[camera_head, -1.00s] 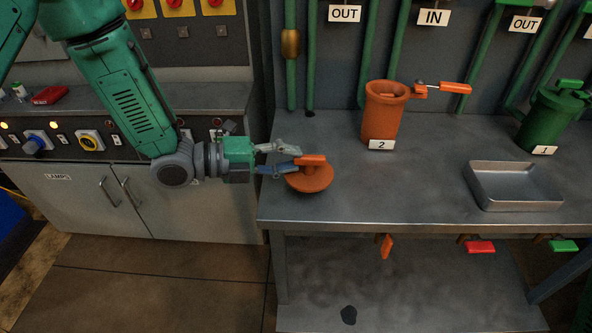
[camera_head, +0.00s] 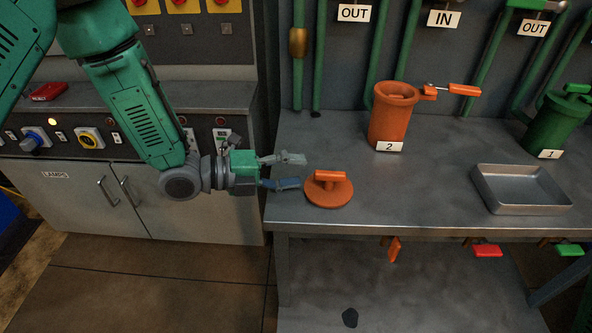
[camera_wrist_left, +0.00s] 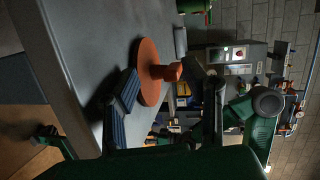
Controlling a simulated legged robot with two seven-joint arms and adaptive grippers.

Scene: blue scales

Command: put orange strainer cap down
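The orange strainer cap (camera_head: 329,190) is a round disc with a T-shaped handle on top. It lies flat on the left end of the grey metal table (camera_head: 420,215), handle up. My left gripper (camera_head: 293,171) is open and empty just left of the cap, with a gap to its handle. In the left wrist view the cap (camera_wrist_left: 152,72) stands beyond the blue-padded finger (camera_wrist_left: 124,95). The orange strainer body (camera_head: 392,118), labelled 2, stands open at the back of the table. My right gripper is not in view.
A metal tray (camera_head: 520,190) sits on the right of the table. A green strainer (camera_head: 556,122), labelled 1, stands behind it. Green pipes (camera_head: 376,50) rise along the back wall. The table top between cap and tray is clear.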

